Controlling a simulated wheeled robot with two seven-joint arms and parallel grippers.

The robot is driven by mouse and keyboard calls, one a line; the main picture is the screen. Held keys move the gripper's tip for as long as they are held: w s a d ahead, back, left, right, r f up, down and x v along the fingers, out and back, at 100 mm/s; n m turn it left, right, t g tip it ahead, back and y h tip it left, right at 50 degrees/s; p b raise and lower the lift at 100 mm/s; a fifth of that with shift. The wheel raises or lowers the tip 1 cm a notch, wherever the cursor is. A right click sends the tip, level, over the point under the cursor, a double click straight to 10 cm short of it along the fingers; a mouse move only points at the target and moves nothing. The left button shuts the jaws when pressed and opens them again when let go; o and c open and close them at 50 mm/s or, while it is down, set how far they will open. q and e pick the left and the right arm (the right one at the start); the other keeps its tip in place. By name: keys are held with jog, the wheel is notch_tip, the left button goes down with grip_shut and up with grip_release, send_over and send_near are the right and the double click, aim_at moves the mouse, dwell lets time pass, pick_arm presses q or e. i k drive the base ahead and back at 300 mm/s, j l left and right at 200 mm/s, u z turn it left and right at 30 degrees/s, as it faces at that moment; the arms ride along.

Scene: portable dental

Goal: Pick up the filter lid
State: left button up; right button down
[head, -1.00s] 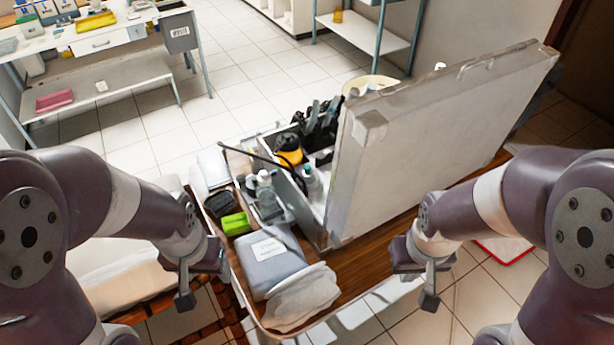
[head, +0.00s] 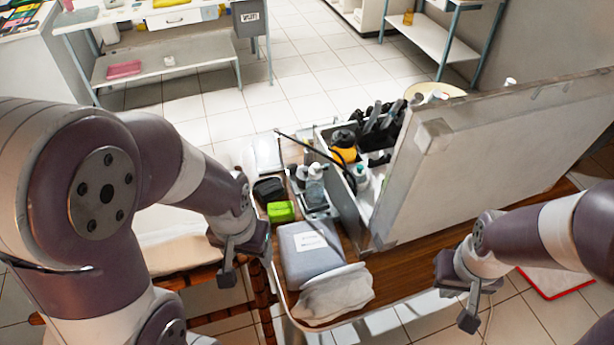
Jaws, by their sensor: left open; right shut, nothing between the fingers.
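I cannot single out the filter lid for certain. A yellow unit with a black round top (head: 343,140) sits in the open case (head: 352,205) on the wooden table; its top may be the lid, but it is small here. A dark, rounded item (head: 268,189) lies on the table's left part, behind a green block (head: 281,211). My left gripper (head: 243,258) is open and empty, in front of the table's left edge. My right gripper (head: 462,298) is shut and empty, at the table's front right, in front of the raised case lid (head: 490,150).
Clear bottles (head: 315,186) stand beside the case. A grey-blue labelled pack (head: 305,252) and a crumpled white cloth (head: 333,294) fill the table's front left. The raised case lid blocks the right side. Bare wood (head: 415,262) shows in front of it.

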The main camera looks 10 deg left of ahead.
aim_at(302, 174)
jog(key=i+l+z, duration=0.15)
jog(key=z, duration=0.2)
jog(key=i+l+z, duration=0.1)
jog(key=z, duration=0.25)
jog(key=i, duration=0.1)
